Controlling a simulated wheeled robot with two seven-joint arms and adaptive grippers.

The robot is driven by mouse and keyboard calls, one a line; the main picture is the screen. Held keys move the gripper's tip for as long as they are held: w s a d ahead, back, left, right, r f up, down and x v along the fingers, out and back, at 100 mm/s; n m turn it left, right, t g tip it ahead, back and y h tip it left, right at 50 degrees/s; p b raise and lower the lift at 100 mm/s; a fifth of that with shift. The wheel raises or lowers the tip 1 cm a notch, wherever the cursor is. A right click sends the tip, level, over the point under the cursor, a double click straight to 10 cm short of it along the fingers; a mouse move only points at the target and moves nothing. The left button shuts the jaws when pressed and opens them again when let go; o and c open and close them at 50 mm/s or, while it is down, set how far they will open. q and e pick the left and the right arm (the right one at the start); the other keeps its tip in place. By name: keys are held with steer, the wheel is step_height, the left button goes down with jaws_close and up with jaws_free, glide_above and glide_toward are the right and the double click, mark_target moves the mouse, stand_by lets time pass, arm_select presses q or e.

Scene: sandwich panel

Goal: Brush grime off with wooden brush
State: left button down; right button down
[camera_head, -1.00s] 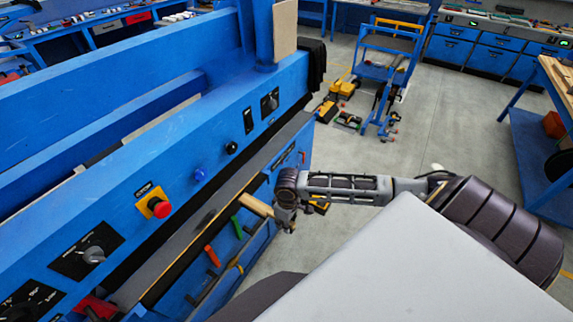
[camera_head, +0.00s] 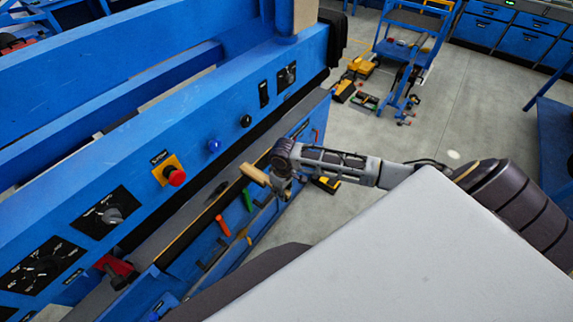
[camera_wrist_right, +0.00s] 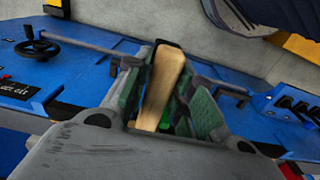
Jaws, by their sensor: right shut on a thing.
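My right gripper (camera_head: 279,186) is shut on a wooden brush (camera_head: 254,174) beside the front ledge of the blue machine. The brush's pale wooden body points left, over the ledge. In the right wrist view the brush (camera_wrist_right: 160,88) shows as a long tan piece between the green-padded fingers of the gripper (camera_wrist_right: 165,95). Its bristles cannot be made out. A small dark patch (camera_head: 212,194) lies on the grey ledge left of the brush; I cannot tell whether it is grime. My left gripper is not in view.
The blue machine panel (camera_head: 140,205) carries a red stop button (camera_head: 174,177) and several knobs. Below the ledge hang an orange-handled tool (camera_head: 222,225) and a green-handled one (camera_head: 247,201). A blue cart (camera_head: 410,45) stands behind on open grey floor.

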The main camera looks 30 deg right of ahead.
mark_target(255, 179)
steer(key=shift+w+a+f, duration=0.2)
steer(key=shift+w+a, duration=0.1)
steer(key=shift+w, duration=0.55)
steer(key=shift+w+a+f, duration=0.25)
steer(key=shift+w+a, duration=0.1)
steer(key=shift+w, duration=0.55)
steer(key=shift+w+a+f, duration=0.2)
steer(key=shift+w+a, duration=0.1)
steer(key=shift+w, duration=0.55)
steer(key=shift+w+a+f+b, duration=0.25)
steer(key=shift+w+a+b, duration=0.25)
steer(key=shift+w, duration=0.75)
steer(key=shift+w+a+f+b, duration=0.35)
steer(key=shift+w+b, duration=0.3)
steer(key=shift+w, duration=0.55)
steer(key=shift+w+a+f+b, duration=0.15)
steer(key=shift+w+a+b, duration=0.4)
steer(key=shift+w, duration=0.7)
steer(key=shift+f, duration=0.25)
steer(key=shift+a, duration=0.1)
steer(key=a+p, duration=0.1)
steer(key=s+a+p, duration=0.1)
steer(key=a, duration=0.1)
steer(key=shift+s+a+p, duration=0.25)
steer(key=shift+a+p, duration=0.15)
